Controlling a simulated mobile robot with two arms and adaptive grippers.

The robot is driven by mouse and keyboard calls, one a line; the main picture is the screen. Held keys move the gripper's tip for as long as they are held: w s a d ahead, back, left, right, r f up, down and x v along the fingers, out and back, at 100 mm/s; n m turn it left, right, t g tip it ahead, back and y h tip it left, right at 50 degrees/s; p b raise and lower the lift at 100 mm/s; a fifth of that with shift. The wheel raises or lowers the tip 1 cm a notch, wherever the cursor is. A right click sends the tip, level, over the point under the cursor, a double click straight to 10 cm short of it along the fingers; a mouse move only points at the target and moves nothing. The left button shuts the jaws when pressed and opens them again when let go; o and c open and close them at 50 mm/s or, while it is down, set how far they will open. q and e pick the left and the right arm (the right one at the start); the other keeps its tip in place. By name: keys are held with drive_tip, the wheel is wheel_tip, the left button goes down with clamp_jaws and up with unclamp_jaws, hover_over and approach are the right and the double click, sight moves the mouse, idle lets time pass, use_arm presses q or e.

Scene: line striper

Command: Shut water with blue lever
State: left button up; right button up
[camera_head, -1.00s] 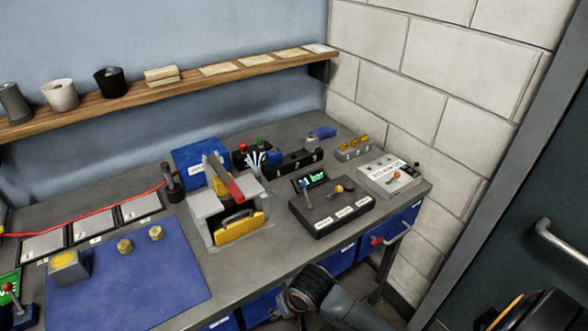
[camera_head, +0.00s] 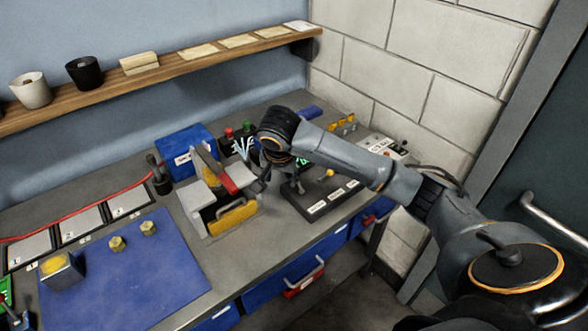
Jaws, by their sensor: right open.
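The dark control box (camera_head: 335,204) stands on the bench near its front right corner, with white labels along its front. A yellow lever (camera_head: 328,173) shows on its top. The blue lever's place is left of that; a grey shaft (camera_head: 299,187) shows there, but I cannot make out the blue tip behind my arm. My right gripper (camera_head: 277,178) points down beside the left end of the box, open. I cannot tell whether it touches the lever. The green display (camera_head: 303,160) is mostly hidden. My left gripper is not in view.
A blue mat (camera_head: 130,275) with yellow-topped pieces lies at left. A wall closes off the right.

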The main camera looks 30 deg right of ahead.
drive_tip(key=w+d+r+m+h, duration=0.1)
drive_tip(key=w+d+r+m, duration=0.15)
drive_tip(key=d+r, duration=0.25)
drive_tip(key=shift+m, duration=0.25)
drive_tip(key=p+x, duration=0.1)
drive_tip(key=x, duration=0.3)
drive_tip(key=p+x, duration=0.1)
drive_tip(key=x, duration=0.3)
drive_tip(key=s+p+x, duration=0.1)
drive_tip(key=x, duration=0.2)
drive_tip(key=shift+w+f, duration=0.15)
drive_tip(key=shift+f, duration=0.45)
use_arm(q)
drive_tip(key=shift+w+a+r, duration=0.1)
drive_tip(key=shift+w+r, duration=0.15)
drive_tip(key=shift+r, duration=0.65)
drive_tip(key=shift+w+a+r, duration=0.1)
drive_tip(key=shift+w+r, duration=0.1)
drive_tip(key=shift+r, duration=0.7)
use_arm(e)
drive_tip(key=shift+w+d+f, duration=0.15)
drive_tip(key=shift+w+f, duration=0.1)
drive_tip(key=shift+f, duration=0.4)
